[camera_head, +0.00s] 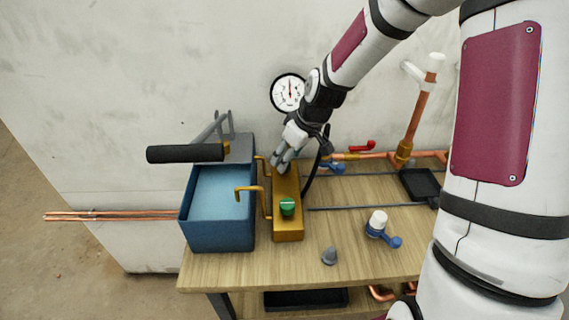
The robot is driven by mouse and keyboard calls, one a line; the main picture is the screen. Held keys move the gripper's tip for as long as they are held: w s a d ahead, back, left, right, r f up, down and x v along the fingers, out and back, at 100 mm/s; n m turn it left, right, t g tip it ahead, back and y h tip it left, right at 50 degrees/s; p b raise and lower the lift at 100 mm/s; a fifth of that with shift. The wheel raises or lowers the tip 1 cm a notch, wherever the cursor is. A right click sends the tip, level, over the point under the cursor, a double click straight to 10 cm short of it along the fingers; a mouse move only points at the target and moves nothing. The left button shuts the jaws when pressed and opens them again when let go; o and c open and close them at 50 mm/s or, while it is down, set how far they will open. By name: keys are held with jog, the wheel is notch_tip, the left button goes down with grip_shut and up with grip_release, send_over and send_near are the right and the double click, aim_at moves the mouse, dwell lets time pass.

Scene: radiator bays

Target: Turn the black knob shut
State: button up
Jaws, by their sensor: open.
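My gripper (280,163) is open and points down at the far end of the brass block (287,232), right of the blue tank (222,236). Its fingers are over that end of the block; I cannot tell if they touch anything. I see no black knob clearly; one at that end of the block would be hidden by the gripper. A green knob (287,207) sits on the near part of the same block.
A black handle (185,153) sticks out left above the tank. Bent brass pipes (246,188) join tank and block. A gauge (288,92) is behind the gripper. A grey cone (329,256), a white-capped valve (378,219) and copper pipes (420,113) stand on the right of the bench.

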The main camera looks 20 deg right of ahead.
jog(key=shift+x, duration=1.8)
jog(key=c, duration=1.1)
